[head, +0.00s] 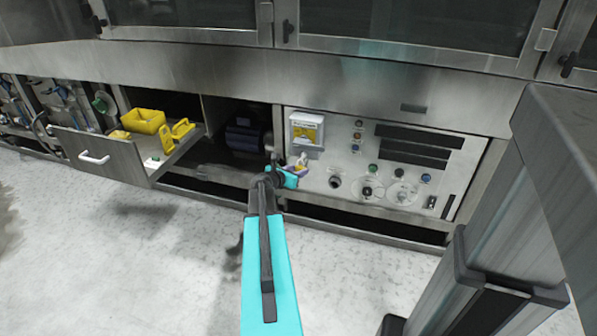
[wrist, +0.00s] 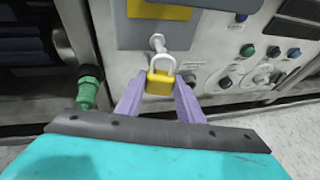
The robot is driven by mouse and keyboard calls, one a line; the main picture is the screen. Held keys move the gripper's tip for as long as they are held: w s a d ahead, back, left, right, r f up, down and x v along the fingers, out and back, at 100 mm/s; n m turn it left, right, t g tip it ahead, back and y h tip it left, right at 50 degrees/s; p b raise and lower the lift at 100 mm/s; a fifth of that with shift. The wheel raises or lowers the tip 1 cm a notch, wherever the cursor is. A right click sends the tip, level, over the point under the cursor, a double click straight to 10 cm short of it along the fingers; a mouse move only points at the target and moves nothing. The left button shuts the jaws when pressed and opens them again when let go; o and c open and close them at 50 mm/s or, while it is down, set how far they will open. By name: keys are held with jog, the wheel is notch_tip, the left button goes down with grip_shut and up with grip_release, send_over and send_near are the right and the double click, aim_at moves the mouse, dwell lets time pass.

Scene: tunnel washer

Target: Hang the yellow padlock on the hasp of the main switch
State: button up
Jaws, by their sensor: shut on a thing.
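My gripper (wrist: 159,88) is shut on the yellow padlock (wrist: 160,84), with one purple finger on each side of its body. The padlock is upright in the wrist view, its pale shackle pointing up. The hasp (wrist: 157,43) is a pale metal piece sticking out from the grey plate of the main switch (wrist: 155,31). The shackle top meets or overlaps the hasp's lower end in the picture; I cannot tell whether it passes through. In the head view, my gripper (head: 299,167) is just below the main switch (head: 306,131), largely hiding the padlock.
Knobs and buttons (head: 372,180) sit on the panel to the right. A green-topped fitting (wrist: 90,85) stands close left of my gripper in the wrist view. An open drawer (head: 105,158) with yellow items is at the left. The floor in front is clear.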

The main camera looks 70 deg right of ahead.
jog(key=shift+r+p, duration=0.55)
jog(key=shift+r, duration=0.5)
jog(key=shift+d+f, duration=0.15)
jog(key=shift+d, duration=0.6)
jog(key=shift+w+d+f, duration=0.1)
jog(key=shift+d+f, duration=0.4)
jog(key=shift+f, duration=0.1)
jog(key=o, duration=1.2)
